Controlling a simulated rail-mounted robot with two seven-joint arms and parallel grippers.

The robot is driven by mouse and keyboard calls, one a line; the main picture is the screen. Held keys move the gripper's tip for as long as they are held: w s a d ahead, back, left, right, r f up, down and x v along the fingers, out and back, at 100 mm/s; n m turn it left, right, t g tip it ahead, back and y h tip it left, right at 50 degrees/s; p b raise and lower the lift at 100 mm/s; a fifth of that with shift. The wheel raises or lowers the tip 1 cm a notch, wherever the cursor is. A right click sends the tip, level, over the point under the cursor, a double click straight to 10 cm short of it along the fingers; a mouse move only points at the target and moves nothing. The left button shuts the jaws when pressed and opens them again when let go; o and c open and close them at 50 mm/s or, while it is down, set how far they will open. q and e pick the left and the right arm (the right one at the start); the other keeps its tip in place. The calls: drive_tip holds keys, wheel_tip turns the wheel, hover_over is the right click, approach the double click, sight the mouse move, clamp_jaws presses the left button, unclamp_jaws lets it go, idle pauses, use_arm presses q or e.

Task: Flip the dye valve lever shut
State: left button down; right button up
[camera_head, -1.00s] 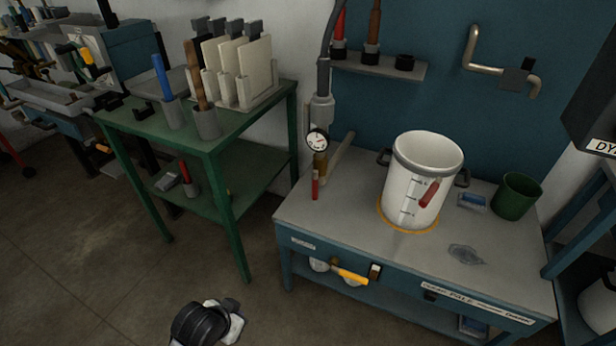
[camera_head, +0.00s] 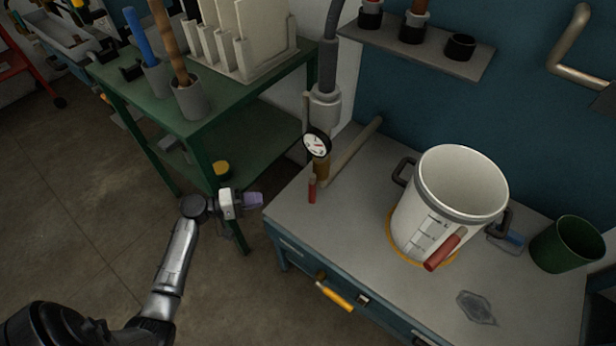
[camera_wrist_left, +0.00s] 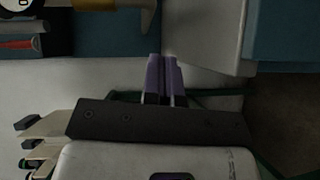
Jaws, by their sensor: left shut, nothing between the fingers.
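A vertical grey pipe with a round gauge (camera_head: 316,144) and a brass body (camera_head: 321,170) meets the left back of the workbench (camera_head: 300,229). My left gripper (camera_head: 258,201), with purple fingers, is left of the bench edge, apart from the red lever. Its fingers (camera_wrist_left: 163,79) are shut and empty in the left wrist view. A red piece (camera_wrist_left: 16,44) and part of the gauge show at that view's upper left. My right gripper is out of view.
A white pot (camera_head: 450,205) with a red handle (camera_head: 443,251) stands on the bench beside a green cup (camera_head: 567,243). A yellow handle (camera_head: 335,296) sticks out of the bench front. A green table (camera_head: 215,100) with holders stands left, behind my left arm.

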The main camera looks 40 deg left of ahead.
sight(312, 190)
use_arm(q)
drive_tip(key=shift+n+t, duration=0.8)
drive_tip(key=shift+n, duration=0.1)
drive_tip(key=b+x, duration=0.1)
drive_tip(key=x, duration=0.2)
drive_tip(key=r+b+x, duration=0.1)
drive_tip(key=x, duration=0.2)
drive_tip(key=b+x, duration=0.1)
drive_tip(key=x, duration=0.2)
drive_tip(key=shift+w+a+r, duration=0.15)
drive_tip(key=shift+w+a, duration=0.05)
drive_tip(key=shift+w, duration=0.2)
drive_tip(key=d, duration=0.2)
drive_tip(key=shift+w+d+b, duration=0.3)
drive_tip(key=shift+w+d, duration=0.05)
drive_tip(key=shift+w, duration=0.05)
drive_tip(key=shift+w+d, duration=0.1)
drive_tip(key=shift+d, duration=0.5)
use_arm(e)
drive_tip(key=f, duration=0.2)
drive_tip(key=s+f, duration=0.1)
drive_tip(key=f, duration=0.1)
use_arm(q)
drive_tip(key=shift+r, duration=0.1)
drive_tip(key=shift+w+d, duration=0.1)
